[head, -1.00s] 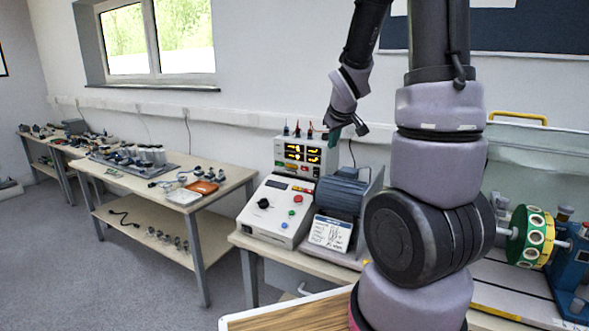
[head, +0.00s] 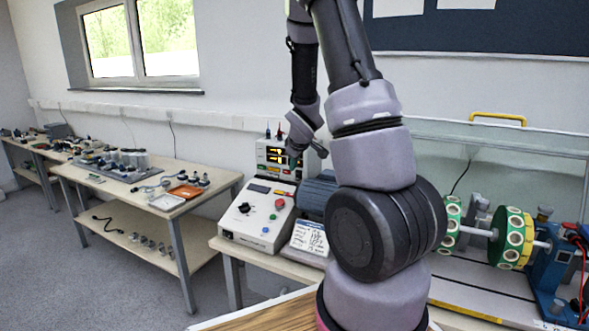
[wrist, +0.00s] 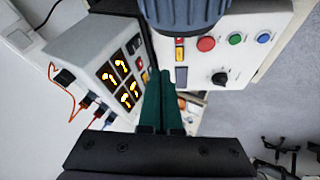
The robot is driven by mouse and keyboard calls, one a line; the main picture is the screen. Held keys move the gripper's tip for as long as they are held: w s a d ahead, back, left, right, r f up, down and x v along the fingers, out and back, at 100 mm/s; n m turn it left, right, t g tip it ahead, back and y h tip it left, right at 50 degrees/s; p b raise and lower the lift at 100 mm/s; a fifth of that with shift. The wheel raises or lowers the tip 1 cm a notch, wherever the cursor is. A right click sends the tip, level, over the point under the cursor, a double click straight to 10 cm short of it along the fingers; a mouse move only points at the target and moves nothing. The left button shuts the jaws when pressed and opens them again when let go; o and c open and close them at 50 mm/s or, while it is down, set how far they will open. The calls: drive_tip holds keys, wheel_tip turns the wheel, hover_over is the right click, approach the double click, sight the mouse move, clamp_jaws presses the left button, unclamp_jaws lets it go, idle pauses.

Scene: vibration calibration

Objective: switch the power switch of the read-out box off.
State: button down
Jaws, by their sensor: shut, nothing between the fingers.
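The read-out box (head: 261,145) is a pale box with lit yellow digits, standing at the back of the bench near the wall. In the wrist view its front face (wrist: 92,52) is at the left, with small coloured buttons or switches beside the displays. I cannot tell for certain which of these is the power switch. My gripper (wrist: 164,76) is shut and empty, its green fingers pointing between the read-out box and the control box. In the head view my gripper (head: 293,155) is in front of the read-out box's right part and hides some of it.
A sloped control box (head: 245,212) with a black knob and red button stands in front. A blue motor (wrist: 188,12) is close to my fingers. A printed card (head: 309,238) stands beside it. Coloured leads (wrist: 66,101) plug into the read-out box. A drum rig (head: 510,238) stands right.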

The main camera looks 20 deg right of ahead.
sight(297, 171)
drive_tip(key=x, duration=0.8)
drive_tip(key=shift+w+d+f, duration=0.1)
drive_tip(key=shift+f, duration=0.15)
drive_tip(key=shift+w+d, duration=0.85)
drive_tip(key=shift+d, duration=0.1)
drive_tip(key=shift+w+d+r, duration=0.1)
drive_tip(key=shift+w+d, duration=0.45)
drive_tip(key=shift+d, duration=0.05)
drive_tip(key=shift+w+d+r, duration=0.1)
drive_tip(key=shift+w+d, duration=0.1)
drive_tip(key=shift+d, duration=0.05)
drive_tip(key=shift+r, duration=0.1)
drive_tip(key=shift+r, duration=0.65)
